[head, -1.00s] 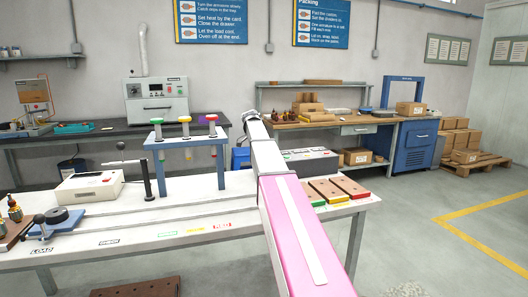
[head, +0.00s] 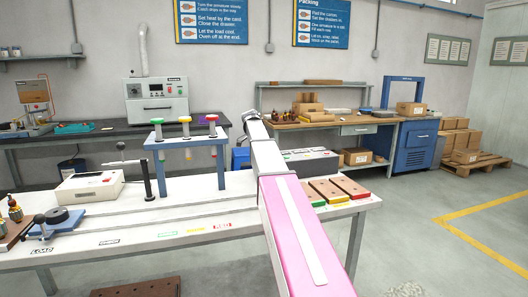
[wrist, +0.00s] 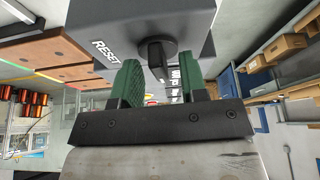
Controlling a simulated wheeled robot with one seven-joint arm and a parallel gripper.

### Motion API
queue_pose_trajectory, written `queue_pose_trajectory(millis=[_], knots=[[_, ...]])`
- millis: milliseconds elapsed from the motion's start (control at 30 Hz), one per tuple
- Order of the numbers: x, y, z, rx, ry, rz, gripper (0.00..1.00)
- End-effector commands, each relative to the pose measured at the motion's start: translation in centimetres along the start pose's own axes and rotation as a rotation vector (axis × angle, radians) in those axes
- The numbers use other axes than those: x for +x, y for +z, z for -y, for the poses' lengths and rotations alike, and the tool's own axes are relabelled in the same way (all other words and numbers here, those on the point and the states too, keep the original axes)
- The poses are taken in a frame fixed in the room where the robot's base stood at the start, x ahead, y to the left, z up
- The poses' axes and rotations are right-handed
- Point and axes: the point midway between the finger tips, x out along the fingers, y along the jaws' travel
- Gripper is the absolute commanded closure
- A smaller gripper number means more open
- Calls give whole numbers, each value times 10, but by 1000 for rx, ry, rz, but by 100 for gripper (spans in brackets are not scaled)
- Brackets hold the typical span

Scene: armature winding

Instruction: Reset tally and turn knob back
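In the wrist view a dark grey box (wrist: 100,18) carries a black knob (wrist: 156,58) and a white RESET label (wrist: 105,52). A second white label (wrist: 175,78) is partly hidden by a finger. My gripper (wrist: 158,82) is open, with one green-padded finger on each side of the knob. Gaps show between the pads and the knob, so it is not gripped. In the head view my arm reaches over the bench and my gripper and the knob are hidden. No tally reading can be made out.
Open floor lies to the right.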

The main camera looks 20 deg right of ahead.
Motion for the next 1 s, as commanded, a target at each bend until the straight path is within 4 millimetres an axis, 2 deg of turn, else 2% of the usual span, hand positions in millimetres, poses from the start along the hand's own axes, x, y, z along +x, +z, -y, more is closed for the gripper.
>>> queue_pose_trajectory(millis=[167, 500, 633, 800, 1000], knots=[[-12, 0, 1, -1, -1, 0, 61], [-74, 0, 1, 0, -2, 0, 61], [-93, 0, 1, 0, -2, 0, 61], [-105, 0, 0, 0, 0, 0, 61], [-108, 0, 0, 0, 1, 0, 61]])
